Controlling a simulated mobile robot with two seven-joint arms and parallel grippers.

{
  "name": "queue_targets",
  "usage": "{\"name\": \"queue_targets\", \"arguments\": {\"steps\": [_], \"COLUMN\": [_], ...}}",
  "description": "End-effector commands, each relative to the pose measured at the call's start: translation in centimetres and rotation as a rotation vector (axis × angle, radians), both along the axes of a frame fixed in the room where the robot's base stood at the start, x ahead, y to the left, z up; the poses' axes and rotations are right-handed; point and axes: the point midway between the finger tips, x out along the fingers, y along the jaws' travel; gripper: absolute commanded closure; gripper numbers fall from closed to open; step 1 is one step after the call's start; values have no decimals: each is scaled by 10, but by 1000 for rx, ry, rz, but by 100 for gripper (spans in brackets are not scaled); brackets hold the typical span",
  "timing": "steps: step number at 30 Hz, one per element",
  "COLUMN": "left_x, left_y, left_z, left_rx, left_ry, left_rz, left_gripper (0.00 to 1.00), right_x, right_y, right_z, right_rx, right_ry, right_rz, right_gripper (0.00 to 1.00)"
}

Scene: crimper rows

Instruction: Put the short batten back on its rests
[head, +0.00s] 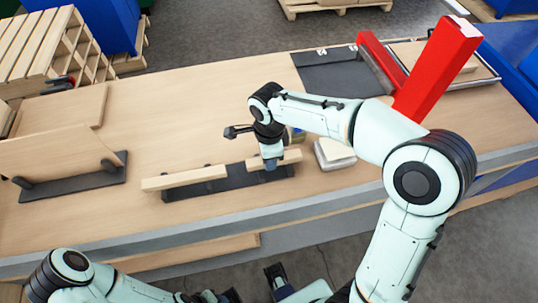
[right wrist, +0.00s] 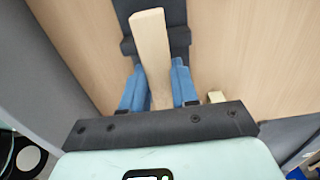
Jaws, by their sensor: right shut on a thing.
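My right gripper (head: 268,163) is shut on the short batten (head: 290,157), a pale wooden bar, over the right end of a dark base (head: 232,182). In the right wrist view, the blue fingers (right wrist: 160,90) stand either side of the short batten (right wrist: 151,45), with the dark base (right wrist: 178,12) behind it. I cannot tell whether the batten touches its rests.
A wooden board (head: 55,150) stands on another dark base (head: 85,183) at the left. A pale block (head: 334,153) lies right of the gripper. A red post (head: 437,65) and a black mat (head: 335,85) are farther back. The table's middle back (head: 200,110) is clear.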

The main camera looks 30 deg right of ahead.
Motion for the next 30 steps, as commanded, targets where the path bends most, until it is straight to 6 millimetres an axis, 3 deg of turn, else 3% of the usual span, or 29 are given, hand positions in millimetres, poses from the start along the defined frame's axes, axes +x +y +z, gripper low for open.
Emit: {"name": "queue_targets", "arguments": {"steps": [8,9,12,23,30], "left_x": [0,0,0,0,2], "left_y": [0,0,0,0,0], "left_z": [0,0,0,1,8], "left_rx": [0,0,0,0,0], "left_ry": [0,0,0,0,-3], "left_rz": [0,0,0,0,0], "left_gripper": [57,57,57,57,57], "right_x": [0,0,0,0,1], "right_y": [0,0,0,0,0], "right_z": [0,0,0,5,49], "right_rx": [0,0,0,1,2], "right_ry": [0,0,0,-2,-7], "right_rz": [0,0,0,0,1], "right_gripper": [100,68,42,42,42]}}
